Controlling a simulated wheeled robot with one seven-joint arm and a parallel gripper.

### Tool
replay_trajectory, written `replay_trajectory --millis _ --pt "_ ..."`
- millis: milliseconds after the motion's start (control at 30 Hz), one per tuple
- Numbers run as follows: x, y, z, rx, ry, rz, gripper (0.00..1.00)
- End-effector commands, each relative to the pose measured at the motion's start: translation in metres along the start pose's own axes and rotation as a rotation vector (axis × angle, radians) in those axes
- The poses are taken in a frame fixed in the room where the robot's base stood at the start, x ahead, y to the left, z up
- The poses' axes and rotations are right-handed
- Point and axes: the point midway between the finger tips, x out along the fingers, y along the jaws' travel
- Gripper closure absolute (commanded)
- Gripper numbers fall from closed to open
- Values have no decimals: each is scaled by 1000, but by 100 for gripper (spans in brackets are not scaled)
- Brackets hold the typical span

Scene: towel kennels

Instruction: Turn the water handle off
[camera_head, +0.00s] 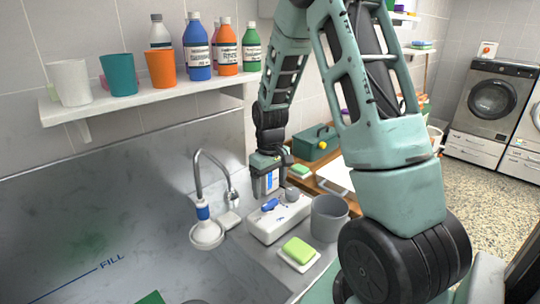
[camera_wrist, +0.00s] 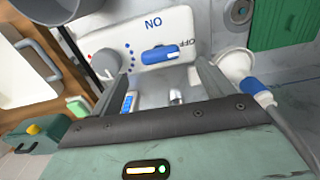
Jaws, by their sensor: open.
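The water handle is a blue lever (camera_head: 270,204) on top of a white control box (camera_head: 262,228) beside the sink. My gripper (camera_head: 268,190) is over the box, fingers pointing down. In the wrist view my gripper (camera_wrist: 164,82) is open and empty, with its fingers short of the lever.
A hose sprayer (camera_head: 207,232) hangs left of the box. A grey bucket (camera_head: 328,218) stands close on the right, and a green sponge (camera_head: 299,250) lies in front. A green toolbox (camera_head: 314,143) is behind. A shelf (camera_head: 140,103) with cups and bottles is above the sink.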

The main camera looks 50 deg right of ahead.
Motion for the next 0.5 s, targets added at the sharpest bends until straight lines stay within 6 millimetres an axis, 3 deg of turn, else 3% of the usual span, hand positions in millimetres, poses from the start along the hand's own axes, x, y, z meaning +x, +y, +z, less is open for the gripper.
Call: replay_trajectory --millis 300,500 --pt "-74 1 -1 0 6 2 20" --pt "-104 0 -1 1 3 1 20"
